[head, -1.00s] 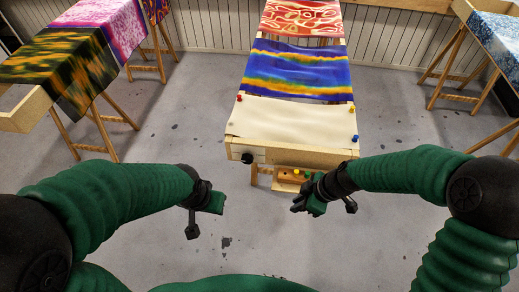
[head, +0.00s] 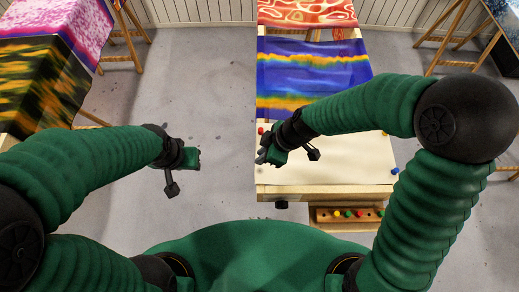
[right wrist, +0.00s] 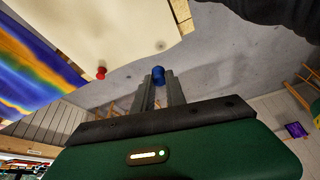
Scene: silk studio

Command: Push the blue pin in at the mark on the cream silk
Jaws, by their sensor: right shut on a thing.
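The cream silk (head: 345,165) is stretched on a wooden frame in front of me. My right gripper (head: 263,157) is above its left edge in the head view. In the right wrist view, my right gripper (right wrist: 160,88) is shut on a blue pin (right wrist: 158,74), held at the fingertips. The pin appears apart from the silk, against the grey floor in that view. A small dark spot, possibly the mark (right wrist: 160,45), shows on the silk near its corner. My left gripper (head: 197,158) is over the floor left of the frame; its finger opening is unclear.
A red pin (head: 261,131), a yellow pin (head: 384,132) and another blue pin (head: 395,170) are at other silk corners. A wooden holder (head: 322,217) with several coloured pins is below the near rail. Patterned silks stand left and behind.

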